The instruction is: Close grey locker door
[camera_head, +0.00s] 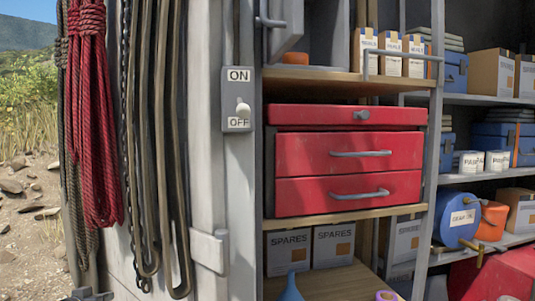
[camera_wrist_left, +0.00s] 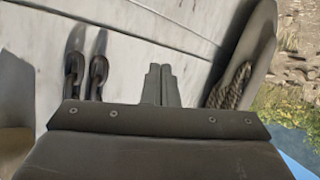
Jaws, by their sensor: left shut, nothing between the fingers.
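The grey locker (camera_head: 322,38) stands on the top wooden shelf, cut off by the upper edge of the head view. Its grey door (camera_head: 287,22) appears swung open at the left, with a grey handle (camera_head: 268,21) on it, and part of the dark interior shows. My left gripper (camera_head: 86,295) shows only as a small grey part at the bottom left of the head view, far below and left of the door. In the left wrist view its fingers (camera_wrist_left: 158,85) are together and empty, in front of a pale panel. My right gripper is not in view.
A red drawer chest (camera_head: 345,155) sits below the locker. Hanging red rope (camera_head: 93,130), straps (camera_head: 160,130) and a chain lie between my left gripper and the shelves. Chain links (camera_wrist_left: 98,75) and rope (camera_wrist_left: 230,85) are near the fingers. A grey rail (camera_head: 400,54) fronts the boxes.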

